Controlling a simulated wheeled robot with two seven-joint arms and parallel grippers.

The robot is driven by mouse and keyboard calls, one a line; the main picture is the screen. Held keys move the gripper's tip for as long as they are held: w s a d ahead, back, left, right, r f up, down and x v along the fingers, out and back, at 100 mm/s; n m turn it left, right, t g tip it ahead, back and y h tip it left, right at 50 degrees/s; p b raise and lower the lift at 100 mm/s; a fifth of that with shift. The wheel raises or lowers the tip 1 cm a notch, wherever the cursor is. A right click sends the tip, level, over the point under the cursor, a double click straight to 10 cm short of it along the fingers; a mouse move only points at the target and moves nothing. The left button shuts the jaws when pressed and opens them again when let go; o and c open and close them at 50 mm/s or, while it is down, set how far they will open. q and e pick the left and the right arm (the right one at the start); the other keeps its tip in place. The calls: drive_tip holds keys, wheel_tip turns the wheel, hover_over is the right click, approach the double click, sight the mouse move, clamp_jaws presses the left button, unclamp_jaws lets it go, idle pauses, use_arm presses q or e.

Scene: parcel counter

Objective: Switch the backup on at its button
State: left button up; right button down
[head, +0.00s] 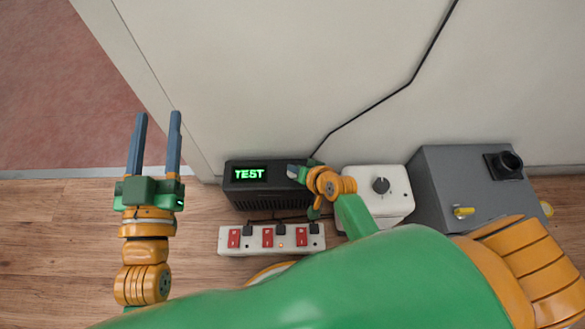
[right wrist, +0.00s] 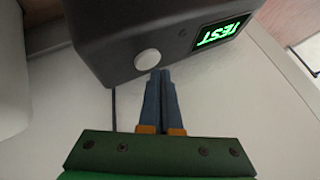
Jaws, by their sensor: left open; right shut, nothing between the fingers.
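The backup is a black box (head: 266,188) on the floor against the wall. Its lit display (head: 249,174) reads TEST in green. In the right wrist view the box (right wrist: 115,35) shows a round, pale button (right wrist: 148,62) beside the display (right wrist: 222,32), which appears upside down there. My right gripper (right wrist: 161,72) is shut and empty, its fingertips right at the lower edge of the button. I cannot tell whether they touch it. My left gripper (head: 157,116) is open and empty, raised at the left, away from the box.
A white power strip (head: 254,241) with red switches lies in front of the box. A white unit with a dark knob (head: 380,207) and a grey box with a yellow lever (head: 440,180) stand to the right. A black cable (head: 362,115) runs up the wall.

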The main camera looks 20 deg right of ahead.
wheel_tip(320, 180, up, 6)
drive_tip(key=p, duration=0.6)
